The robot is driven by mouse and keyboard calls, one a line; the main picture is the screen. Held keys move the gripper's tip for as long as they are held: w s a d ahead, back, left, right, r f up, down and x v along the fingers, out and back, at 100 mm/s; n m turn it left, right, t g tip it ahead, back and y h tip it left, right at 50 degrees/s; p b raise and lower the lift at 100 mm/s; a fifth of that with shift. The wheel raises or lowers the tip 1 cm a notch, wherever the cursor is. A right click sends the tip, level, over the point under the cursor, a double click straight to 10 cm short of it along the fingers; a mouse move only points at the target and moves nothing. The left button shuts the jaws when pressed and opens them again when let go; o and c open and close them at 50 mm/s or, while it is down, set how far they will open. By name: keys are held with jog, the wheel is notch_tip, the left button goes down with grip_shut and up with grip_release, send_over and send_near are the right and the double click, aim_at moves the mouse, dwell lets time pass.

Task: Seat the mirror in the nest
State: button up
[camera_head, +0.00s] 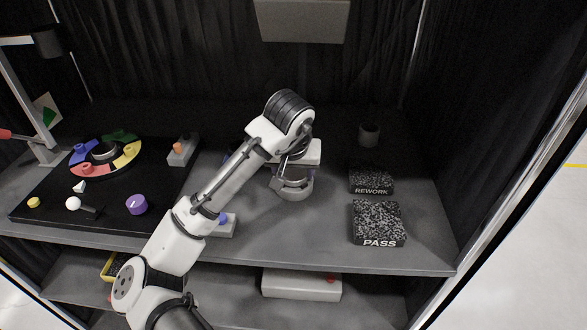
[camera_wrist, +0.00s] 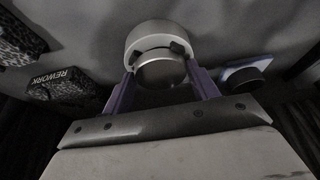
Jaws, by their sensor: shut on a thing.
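My gripper (camera_wrist: 158,58) shows in the wrist view with two purple fingers and dark tips. It is shut on a round silver piece, seemingly the mirror (camera_wrist: 161,72). A pale grey ring, seemingly the nest (camera_wrist: 150,32), lies right at the fingertips, and the silver piece overlaps its opening. I cannot tell whether the mirror is inside the ring or just above it. In the head view the grey round fixture (camera_head: 293,193) stands on the shelf below my gripper (camera_head: 292,176). The mirror is mostly hidden there by my wrist.
The PASS block (camera_head: 378,221) and REWORK block (camera_head: 371,181) stand to the right, a dark cylinder (camera_head: 369,134) behind them. On the left, a black mat holds a coloured ring (camera_head: 127,154), a purple cup (camera_head: 136,204) and small parts. A grey block (camera_head: 222,229) sits near my forearm.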

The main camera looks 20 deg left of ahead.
jog(key=shift+f, duration=0.2)
dwell(0.5)
jog(key=o, duration=1.1)
jog(key=shift+r, duration=0.1)
jog(key=shift+r+p, duration=1.4)
jog(key=shift+r, duration=0.1)
jog(key=shift+f, duration=0.1)
